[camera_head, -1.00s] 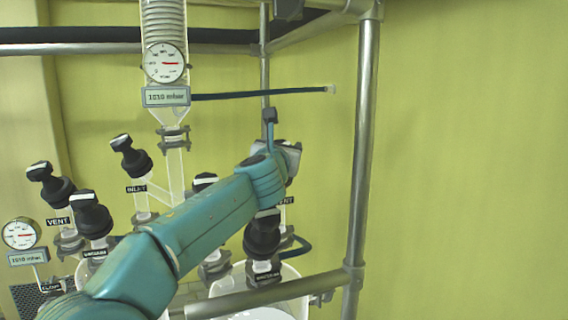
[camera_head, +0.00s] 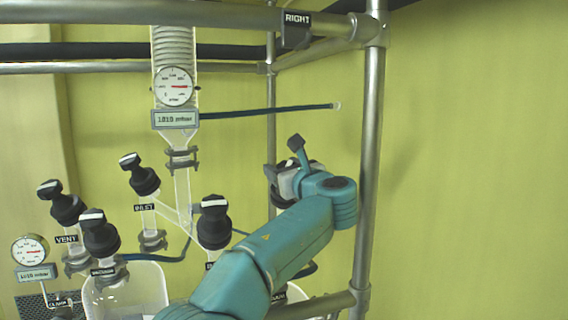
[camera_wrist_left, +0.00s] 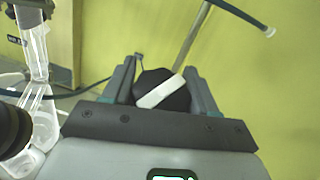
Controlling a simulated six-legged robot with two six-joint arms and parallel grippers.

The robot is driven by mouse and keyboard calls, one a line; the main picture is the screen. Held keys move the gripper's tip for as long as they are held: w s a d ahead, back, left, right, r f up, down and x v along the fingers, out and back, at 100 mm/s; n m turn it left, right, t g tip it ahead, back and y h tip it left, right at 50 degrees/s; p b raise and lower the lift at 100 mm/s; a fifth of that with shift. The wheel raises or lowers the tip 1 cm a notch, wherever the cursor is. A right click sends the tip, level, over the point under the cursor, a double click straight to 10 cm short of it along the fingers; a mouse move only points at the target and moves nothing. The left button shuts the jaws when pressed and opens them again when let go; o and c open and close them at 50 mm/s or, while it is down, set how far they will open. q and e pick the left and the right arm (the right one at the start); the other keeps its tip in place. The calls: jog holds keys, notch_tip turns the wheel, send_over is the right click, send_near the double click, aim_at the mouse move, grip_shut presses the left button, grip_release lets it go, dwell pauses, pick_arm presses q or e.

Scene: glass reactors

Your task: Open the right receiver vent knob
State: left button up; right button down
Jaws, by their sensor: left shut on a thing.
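My left gripper (camera_head: 286,184) is at the right side of the glassware in the head view, beside the upright frame post. In the left wrist view, its two fingers (camera_wrist_left: 163,86) are on either side of a black knob (camera_wrist_left: 163,92) and shut on it. The knob has a white bar on its face, tilted up to the right. In the head view the gripper and wrist mostly hide this knob, and its label cannot be read. My right gripper is not in view.
A sign reading RIGHT (camera_head: 297,30) hangs on the top rail. A metal post (camera_head: 368,160) stands close to my wrist. Several other black knobs, including the inlet knob (camera_head: 139,174) and another vent knob (camera_head: 62,203), stand to the left. A gauge (camera_head: 174,87) reads 1010 mbar.

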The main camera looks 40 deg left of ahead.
pick_arm(q)
jog(key=shift+r, duration=0.15)
dwell(0.3)
jog(key=o, duration=0.9)
jog(key=shift+o, duration=0.3)
jog(key=shift+s+d, duration=0.1)
jog(key=shift+d, duration=0.15)
